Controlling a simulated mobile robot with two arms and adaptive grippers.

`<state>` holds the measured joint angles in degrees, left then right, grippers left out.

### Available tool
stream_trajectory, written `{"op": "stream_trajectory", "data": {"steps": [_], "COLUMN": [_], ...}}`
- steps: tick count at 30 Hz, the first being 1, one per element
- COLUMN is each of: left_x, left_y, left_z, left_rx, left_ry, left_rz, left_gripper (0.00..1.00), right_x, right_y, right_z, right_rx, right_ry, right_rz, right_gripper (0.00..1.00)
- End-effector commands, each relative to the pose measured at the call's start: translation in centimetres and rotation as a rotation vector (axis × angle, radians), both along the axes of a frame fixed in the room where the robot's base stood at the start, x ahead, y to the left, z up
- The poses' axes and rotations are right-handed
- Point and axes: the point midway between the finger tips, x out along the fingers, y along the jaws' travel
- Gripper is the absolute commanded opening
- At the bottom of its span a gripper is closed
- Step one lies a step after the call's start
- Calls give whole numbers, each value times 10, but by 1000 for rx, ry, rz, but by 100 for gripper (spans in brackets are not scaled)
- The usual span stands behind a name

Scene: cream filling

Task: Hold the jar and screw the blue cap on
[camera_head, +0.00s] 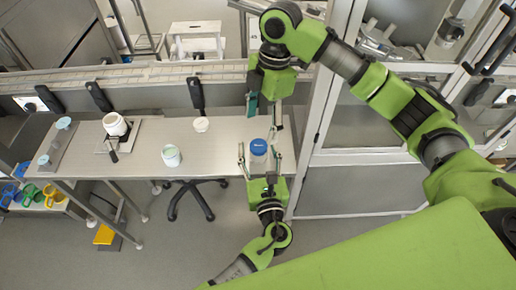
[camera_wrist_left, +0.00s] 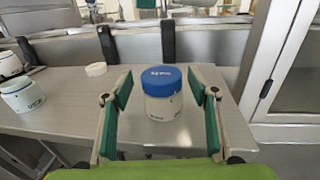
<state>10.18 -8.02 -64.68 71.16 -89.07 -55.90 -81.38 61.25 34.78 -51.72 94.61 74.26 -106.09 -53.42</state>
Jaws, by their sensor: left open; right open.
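The white jar (camera_wrist_left: 163,107) stands upright near the right end of the metal table, with the blue cap (camera_wrist_left: 160,80) on its top. The head view also shows the blue cap (camera_head: 258,147); whether it is screwed tight cannot be told. My left gripper (camera_head: 259,150) comes from the front, open, with one finger on each side of the jar. In the left wrist view, its green-padded fingers (camera_wrist_left: 160,92) show gaps to the jar. My right gripper (camera_head: 264,112) is open and empty, pointing down from behind, just beyond the jar.
To the left on the table (camera_head: 225,143) stand an open jar with pale green content (camera_head: 171,156), a small white lid (camera_head: 201,124) and a white pot (camera_head: 115,124) on a device. A glass-doored metal cabinet (camera_head: 355,135) stands close on the right.

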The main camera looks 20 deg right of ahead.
Motion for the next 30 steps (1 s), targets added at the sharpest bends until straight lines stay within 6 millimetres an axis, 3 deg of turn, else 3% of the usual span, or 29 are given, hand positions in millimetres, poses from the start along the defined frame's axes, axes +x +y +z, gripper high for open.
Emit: {"op": "stream_trajectory", "data": {"steps": [5, 18, 24, 30], "left_x": [-20, -104, -117, -118], "left_y": [3, 15, 18, 18], "left_z": [-2, -1, 0, 0], "left_rx": [0, 0, 1, 1], "left_ry": [2, 2, 1, 0], "left_rz": [-2, -1, 0, 0], "left_gripper": [54, 54, 54, 54], "right_x": [0, 0, 0, 0], "right_y": [0, 0, 0, 0], "right_z": [0, 0, 0, 0], "right_rx": [0, 0, 0, 0], "right_ry": [0, 0, 0, 0], "right_rz": [0, 0, 0, 0], "right_gripper": [64, 64, 64, 64]}}
